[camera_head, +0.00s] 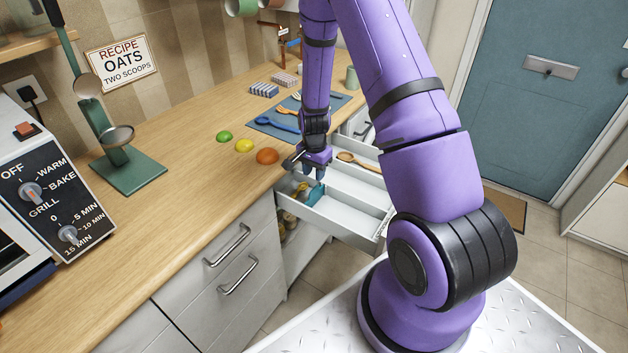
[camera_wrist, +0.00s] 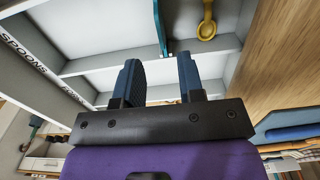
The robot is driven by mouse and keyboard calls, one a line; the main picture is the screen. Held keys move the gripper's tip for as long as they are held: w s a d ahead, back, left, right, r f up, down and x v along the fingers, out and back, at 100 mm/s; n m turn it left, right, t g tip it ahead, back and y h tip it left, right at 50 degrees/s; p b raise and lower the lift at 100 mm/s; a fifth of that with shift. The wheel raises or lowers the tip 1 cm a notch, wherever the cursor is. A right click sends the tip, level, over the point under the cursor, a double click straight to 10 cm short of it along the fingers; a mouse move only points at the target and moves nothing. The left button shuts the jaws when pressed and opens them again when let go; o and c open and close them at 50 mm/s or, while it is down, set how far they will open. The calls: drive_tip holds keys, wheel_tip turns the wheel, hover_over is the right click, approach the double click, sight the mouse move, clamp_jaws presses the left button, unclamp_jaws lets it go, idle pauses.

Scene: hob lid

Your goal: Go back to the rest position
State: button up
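My gripper (camera_head: 314,176) hangs low over the open drawer (camera_head: 340,222) at the end of my purple arm, pointing down. In the wrist view its two dark blue fingers (camera_wrist: 161,72) stand apart with nothing visible between them. A teal item (camera_head: 315,195) is in the drawer just below my fingertips. A thin teal item (camera_wrist: 160,28) shows beyond the fingers in the wrist view. I cannot tell whether the fingers touch it. A yellow spoon-like piece (camera_wrist: 207,22) lies in a compartment to the right.
The drawer has dividers and a "SPOONS" label (camera_wrist: 24,54). A wooden spoon (camera_head: 357,161) lies behind my gripper. The wooden worktop (camera_head: 190,200) beside it holds an orange ball (camera_head: 267,156), a yellow one (camera_head: 244,146), a green one (camera_head: 224,136) and a blue mat (camera_head: 268,127).

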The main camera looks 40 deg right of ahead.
drive_tip(key=shift+r, duration=0.35)
drive_tip(key=shift+r, duration=0.1)
drive_tip(key=s+a+r+n+t, duration=0.1)
drive_tip(key=s+a+r+n, duration=0.15)
drive_tip(key=r, duration=0.65)
drive_tip(key=s+a+r+n+t, duration=0.1)
drive_tip(key=a+r+n, duration=0.15)
drive_tip(key=r, duration=0.75)
drive_tip(key=s+a+r+n+t, duration=0.1)
drive_tip(key=s+a+r+n, duration=0.15)
drive_tip(key=r, duration=0.65)
drive_tip(key=s+a+r+n+t, duration=0.1)
drive_tip(key=s+a+r+n, duration=0.1)
drive_tip(key=s+r, duration=0.5)
drive_tip(key=s+a+r+n+t, duration=0.1)
drive_tip(key=s+a+r+n, duration=0.2)
drive_tip(key=s+r, duration=0.4)
drive_tip(key=s+n, duration=0.1)
drive_tip(key=s, duration=0.5)
drive_tip(key=shift+s+a, duration=0.3)
